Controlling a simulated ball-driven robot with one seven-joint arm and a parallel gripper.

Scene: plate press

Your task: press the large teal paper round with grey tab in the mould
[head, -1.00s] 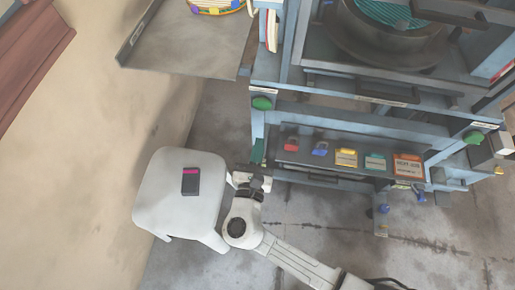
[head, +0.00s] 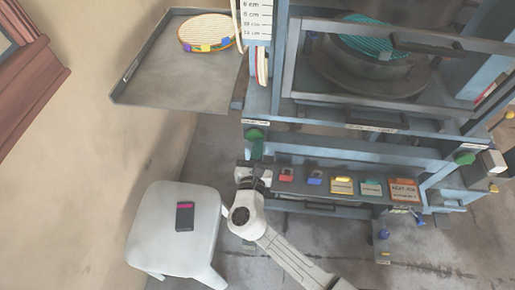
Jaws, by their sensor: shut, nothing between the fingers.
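A teal ribbed round (head: 366,36) lies in the dark round mould (head: 372,82) inside the blue press (head: 280,80). A grey frame crosses in front of it, and a dark bar (head: 440,45) hides part of its right side. I cannot make out its tab clearly. A green button (head: 254,135) is on the press's left front and another green button (head: 466,158) is on its right front. My gripper (head: 256,168) is shut and empty, just below the left button in the picture. I cannot tell whether it touches the press.
A grey tray (head: 170,80) at upper left holds a yellow-rimmed round (head: 205,32). A white stool (head: 150,225) with a dark box (head: 185,216) stands left of my arm. A shelf on the press front carries red and blue padlocks and several cards (head: 342,186). Floor is clear at lower right.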

